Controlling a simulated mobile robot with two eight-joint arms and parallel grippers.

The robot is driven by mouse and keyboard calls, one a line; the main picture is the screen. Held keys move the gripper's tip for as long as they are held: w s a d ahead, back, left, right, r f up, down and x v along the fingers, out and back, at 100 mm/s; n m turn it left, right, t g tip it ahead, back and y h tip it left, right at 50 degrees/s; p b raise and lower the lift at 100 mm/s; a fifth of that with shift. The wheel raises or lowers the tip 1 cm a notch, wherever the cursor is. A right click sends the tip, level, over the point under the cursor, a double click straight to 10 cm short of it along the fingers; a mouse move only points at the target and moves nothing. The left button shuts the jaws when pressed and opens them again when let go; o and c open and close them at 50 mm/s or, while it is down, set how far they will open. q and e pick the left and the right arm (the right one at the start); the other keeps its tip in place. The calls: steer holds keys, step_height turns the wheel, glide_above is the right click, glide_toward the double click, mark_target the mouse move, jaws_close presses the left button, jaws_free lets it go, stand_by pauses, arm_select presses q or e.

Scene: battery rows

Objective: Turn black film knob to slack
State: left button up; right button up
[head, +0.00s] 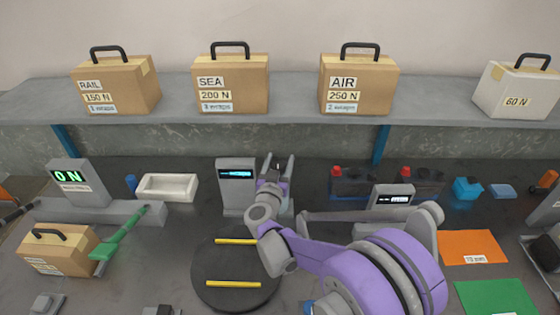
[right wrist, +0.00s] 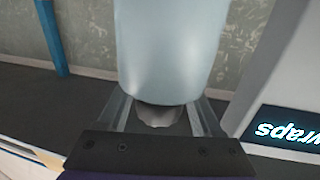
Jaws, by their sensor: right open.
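My right gripper (head: 277,168) is open beside a grey machine with a lit display (head: 237,173), behind the dark round turntable. In the right wrist view, a pale blue-grey cylinder (right wrist: 172,50), likely the film roll, stands in front of the gripper (right wrist: 160,112). A dark grey rounded piece (right wrist: 160,115), likely the film knob, shows at the cylinder's near end, between the two spread fingers. I cannot tell whether the fingers touch it, or where its setting points. The gripper and arm largely hide this spot in the head view. My left gripper is not in view.
The turntable (head: 235,268) carries two yellow strips. A white tray (head: 167,187) and a green lever (head: 121,232) are on the left. Labelled cases stand on the shelf (head: 290,106) above. Orange (head: 472,247) and green (head: 495,296) sheets lie right of my arm.

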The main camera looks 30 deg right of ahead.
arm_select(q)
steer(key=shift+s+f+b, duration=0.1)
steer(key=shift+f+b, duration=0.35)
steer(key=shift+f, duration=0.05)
arm_select(e)
steer(key=v, duration=1)
steer(key=shift+s+a, duration=0.2)
steer(key=shift+s, duration=0.05)
steer(key=shift+r, duration=0.1)
